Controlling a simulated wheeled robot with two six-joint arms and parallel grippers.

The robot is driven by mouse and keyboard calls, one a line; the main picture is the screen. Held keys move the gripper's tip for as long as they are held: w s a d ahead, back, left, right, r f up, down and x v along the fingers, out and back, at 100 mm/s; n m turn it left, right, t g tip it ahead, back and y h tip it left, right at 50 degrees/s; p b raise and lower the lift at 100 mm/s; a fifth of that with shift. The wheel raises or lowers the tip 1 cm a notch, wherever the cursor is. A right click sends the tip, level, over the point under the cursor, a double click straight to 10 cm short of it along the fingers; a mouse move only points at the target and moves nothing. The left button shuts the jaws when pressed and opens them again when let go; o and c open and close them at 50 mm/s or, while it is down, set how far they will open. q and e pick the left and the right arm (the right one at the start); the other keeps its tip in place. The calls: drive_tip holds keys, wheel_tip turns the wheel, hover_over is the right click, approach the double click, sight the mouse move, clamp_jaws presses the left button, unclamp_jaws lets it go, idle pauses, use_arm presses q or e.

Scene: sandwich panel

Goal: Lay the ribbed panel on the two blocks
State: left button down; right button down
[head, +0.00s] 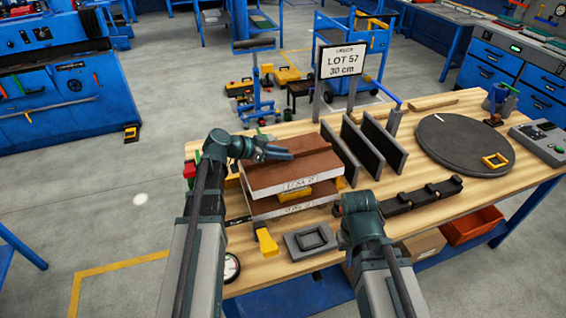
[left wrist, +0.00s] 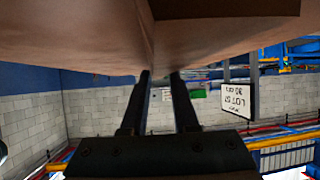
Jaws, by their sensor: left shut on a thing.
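The ribbed panel (head: 292,176) is brown with a pale printed front edge, and it is the upper of two stacked slabs. A yellow block (head: 322,191) shows in the gap between it and a lower brown slab (head: 290,208); a second block cannot be made out. My left gripper (head: 288,154) lies over the panel's far left part. In the left wrist view, its fingers (left wrist: 160,85) close on the panel's raised brown rib (left wrist: 152,40). My right gripper (head: 352,205) is beside the stack's right front corner, its fingers hidden.
Dark upright plates (head: 372,145) stand right of the stack, with a round grey disc (head: 465,143) beyond. A grey frame (head: 311,240) and a yellow-handled tool (head: 266,240) lie in front. A black fixture (head: 424,195) lies at right. A LOT 57 sign (head: 341,62) stands behind.

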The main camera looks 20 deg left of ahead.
sight(283, 162)
use_arm(q)
drive_tip(key=shift+d+f+b, duration=0.1)
drive_tip(key=shift+f+b, duration=1.1)
drive_tip(key=shift+f, duration=0.45)
drive_tip(key=shift+s, duration=0.1)
drive_tip(key=shift+f+b, duration=0.35)
drive_tip(key=c, duration=0.7)
unclamp_jaws()
drive_tip(key=shift+o, duration=0.2)
drive_tip(key=shift+r+p, duration=0.45)
drive_tip(key=shift+p, duration=0.05)
drive_tip(key=p+v, duration=0.5)
drive_tip(key=v, duration=0.5)
drive_tip(key=shift+s+a+r, duration=0.15)
drive_tip(key=shift+s+a, duration=0.05)
drive_tip(key=shift+a, duration=0.05)
drive_tip(key=shift+s+a+r, duration=0.2)
drive_tip(key=shift+s+a, duration=0.2)
